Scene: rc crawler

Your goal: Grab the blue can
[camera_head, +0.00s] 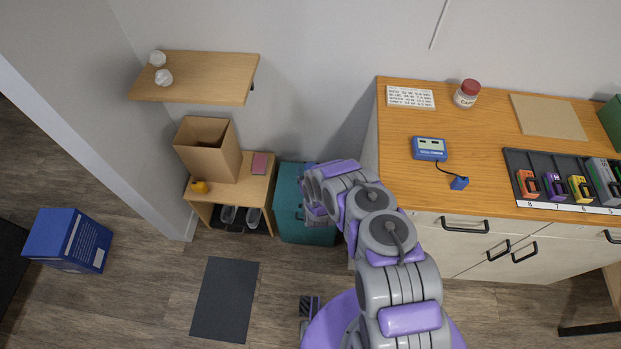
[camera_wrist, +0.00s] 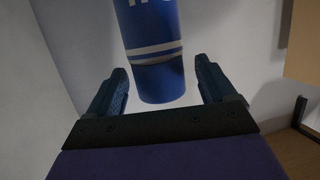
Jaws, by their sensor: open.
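The blue can (camera_wrist: 152,50) shows in the wrist view, with part of white lettering at the top and white bands around its lower half. Its upper end is cut off by the frame. My gripper (camera_wrist: 160,75) is open, with one dark finger on each side of the can's lower end. A gap shows between each finger and the can, and how far ahead the can is cannot be told. In the head view I cannot make out the can, and my arm hides the gripper's fingers.
A teal cabinet (camera_head: 305,233) stands below my arm, beside a small wooden table (camera_head: 257,193) with a cardboard box (camera_head: 212,160). A wooden counter (camera_head: 480,128) is on the right. A blue box (camera_head: 72,240) stands on the floor at left. A dark mat (camera_head: 225,300) lies on open floor.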

